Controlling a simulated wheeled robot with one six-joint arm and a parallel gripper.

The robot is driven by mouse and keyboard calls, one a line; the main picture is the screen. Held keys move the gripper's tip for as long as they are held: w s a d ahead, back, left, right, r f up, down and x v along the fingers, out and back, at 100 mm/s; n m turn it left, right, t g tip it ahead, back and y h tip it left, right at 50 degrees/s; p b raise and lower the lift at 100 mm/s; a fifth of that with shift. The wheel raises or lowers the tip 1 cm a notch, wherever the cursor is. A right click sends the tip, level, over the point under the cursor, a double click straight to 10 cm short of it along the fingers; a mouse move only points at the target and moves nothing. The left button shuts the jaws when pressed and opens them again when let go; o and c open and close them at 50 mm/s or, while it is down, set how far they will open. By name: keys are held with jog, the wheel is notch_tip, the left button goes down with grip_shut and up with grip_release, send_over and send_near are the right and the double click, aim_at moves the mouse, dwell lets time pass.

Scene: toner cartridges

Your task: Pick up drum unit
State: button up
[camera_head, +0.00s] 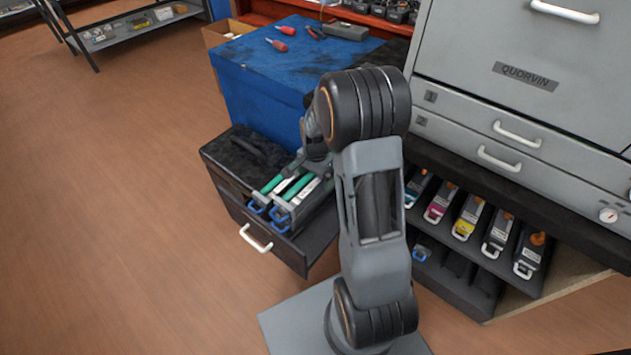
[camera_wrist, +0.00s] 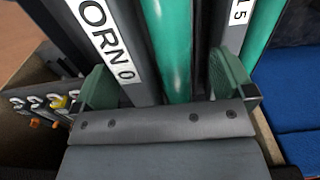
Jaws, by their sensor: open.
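Two drum units lie side by side in an open drawer. Each has a green roller, a white label and a blue handle. In the head view they are the left drum unit (camera_head: 277,184) and the right drum unit (camera_head: 297,199). My gripper (camera_wrist: 165,88) is open, with one green finger on each side of the nearer unit. Contact cannot be told. In the head view my arm partly hides the gripper (camera_head: 316,160).
The black drawer cabinet (camera_head: 240,150) stands against a blue-topped workbench (camera_head: 265,65) bearing screwdrivers. A large grey printer (camera_head: 500,90) stands at the right, above a rack (camera_head: 470,285) of colour cartridges. The wooden floor (camera_head: 120,200) at left is clear.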

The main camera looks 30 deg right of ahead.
jog(key=shift+r, duration=0.1)
jog(key=c, duration=1.4)
